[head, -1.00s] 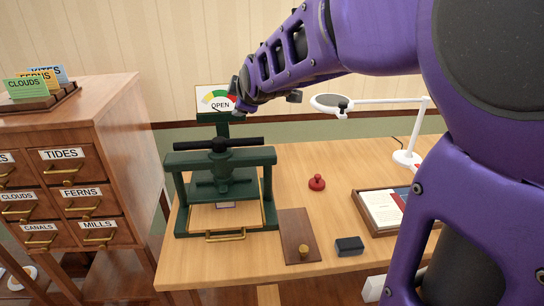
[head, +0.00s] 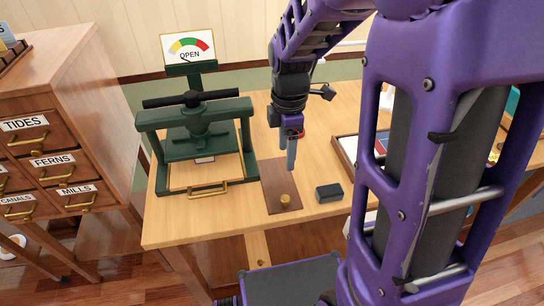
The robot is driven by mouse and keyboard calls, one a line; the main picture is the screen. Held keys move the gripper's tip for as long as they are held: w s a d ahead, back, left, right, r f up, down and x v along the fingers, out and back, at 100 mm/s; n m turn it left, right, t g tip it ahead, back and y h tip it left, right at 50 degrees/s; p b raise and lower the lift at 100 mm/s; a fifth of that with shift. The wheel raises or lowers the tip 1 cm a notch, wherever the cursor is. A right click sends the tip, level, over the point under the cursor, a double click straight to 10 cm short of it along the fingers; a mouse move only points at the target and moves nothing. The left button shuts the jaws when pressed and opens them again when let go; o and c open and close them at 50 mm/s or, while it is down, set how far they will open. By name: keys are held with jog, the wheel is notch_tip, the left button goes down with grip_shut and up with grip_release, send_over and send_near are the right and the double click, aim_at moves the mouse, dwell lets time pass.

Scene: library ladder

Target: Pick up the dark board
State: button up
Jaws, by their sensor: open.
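The dark board (head: 276,178) is a flat brown rectangle lying on the table, just right of the green press. A small brass knob (head: 285,201) stands up near its front edge. My gripper (head: 291,160) points down over the right edge of the board, behind the knob. It is open and holds nothing. The fingers overlap in this view, so the gap between them and their exact height above the board cannot be told.
The green press (head: 195,140) with a brass-handled tray (head: 206,188) stands left of the board. A dark block (head: 329,193) lies close on its right. A wooden tray (head: 344,156) is farther right. The wooden table (head: 180,224) is bare in front.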

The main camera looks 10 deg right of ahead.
jog(key=b, duration=0.1)
send_over(285, 198)
jog(key=f, duration=1)
jog(key=shift+w+f, duration=0.35)
jog(key=shift+f, duration=0.05)
jog(key=shift+s+f+b, duration=0.15)
jog(key=shift+f+b, duration=0.1)
jog(key=shift+f, duration=1.1)
jog(key=shift+s+f+b, duration=0.15)
jog(key=shift+f+b, duration=0.05)
jog(key=shift+f, duration=1.15)
grip_shut()
